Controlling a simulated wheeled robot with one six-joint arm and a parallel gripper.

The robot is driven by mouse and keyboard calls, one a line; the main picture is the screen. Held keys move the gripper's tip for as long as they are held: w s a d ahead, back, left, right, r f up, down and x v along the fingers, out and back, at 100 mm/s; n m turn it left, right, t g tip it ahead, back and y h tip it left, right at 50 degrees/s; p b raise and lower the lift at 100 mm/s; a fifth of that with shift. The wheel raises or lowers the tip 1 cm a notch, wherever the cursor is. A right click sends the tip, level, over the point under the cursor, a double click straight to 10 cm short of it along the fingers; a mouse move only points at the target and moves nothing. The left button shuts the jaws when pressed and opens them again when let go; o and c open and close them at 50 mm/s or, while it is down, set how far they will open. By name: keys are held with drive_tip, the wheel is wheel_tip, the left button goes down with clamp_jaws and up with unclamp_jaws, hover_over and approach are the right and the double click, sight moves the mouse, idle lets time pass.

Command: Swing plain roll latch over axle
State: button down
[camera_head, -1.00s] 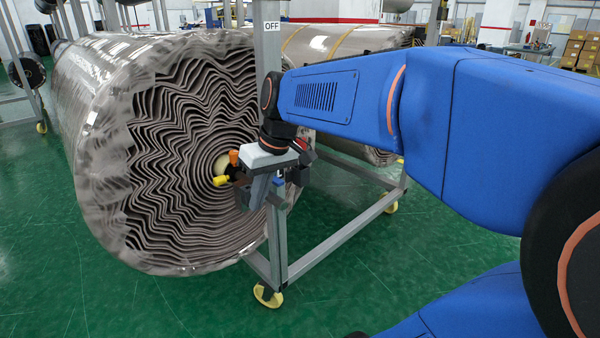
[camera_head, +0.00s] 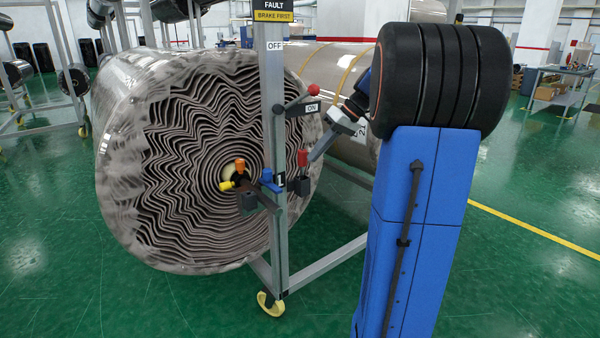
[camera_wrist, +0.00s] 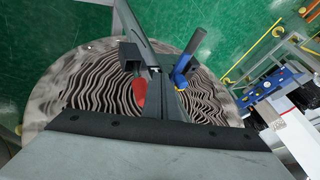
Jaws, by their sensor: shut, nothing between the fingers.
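The plain roll (camera_head: 120,150) fills the left of the head view, its wavy layered end facing me. A blue handle (camera_head: 268,178) and a red handle (camera_head: 303,158) sit beside the post; the red one also shows in the wrist view (camera_wrist: 139,92). My gripper (camera_head: 312,157) is shut and empty close beside the red handle; contact is unclear.
The grey post (camera_head: 272,110) carries OFF and ON labels and a lever with a red ball (camera_head: 313,90). Its wheeled frame (camera_head: 325,265) stands on the green floor. A second roll with yellow bands (camera_head: 335,68) lies behind.

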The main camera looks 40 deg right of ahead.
sight(276, 187)
drive_tip(key=w+a+f, duration=0.3)
drive_tip(key=a+f, duration=0.4)
drive_tip(key=a, duration=0.1)
drive_tip(key=shift+w+a+f, duration=0.15)
drive_tip(key=shift+a+f, duration=0.2)
drive_tip(key=shift+a, duration=0.05)
drive_tip(key=shift+a, duration=0.15)
drive_tip(key=a+m, duration=0.1)
drive_tip(key=s+a+m+t+h, duration=0.1)
drive_tip(key=m, duration=0.1)
drive_tip(key=shift+a+t+h, duration=0.25)
drive_tip(key=shift+t+h, duration=0.05)
drive_tip(key=a+m+h, duration=0.1)
drive_tip(key=m, duration=0.1)
drive_tip(key=a+m+t+h, duration=0.1)
drive_tip(key=a+m, duration=0.1)
drive_tip(key=shift+a, duration=0.1)
drive_tip(key=shift+w+a+m, duration=0.15)
drive_tip(key=shift+w+a, duration=0.2)
drive_tip(key=shift+a, duration=0.45)
drive_tip(key=shift+w+a+m, duration=0.15)
drive_tip(key=shift+w+a, duration=0.2)
drive_tip(key=shift+a, duration=0.4)
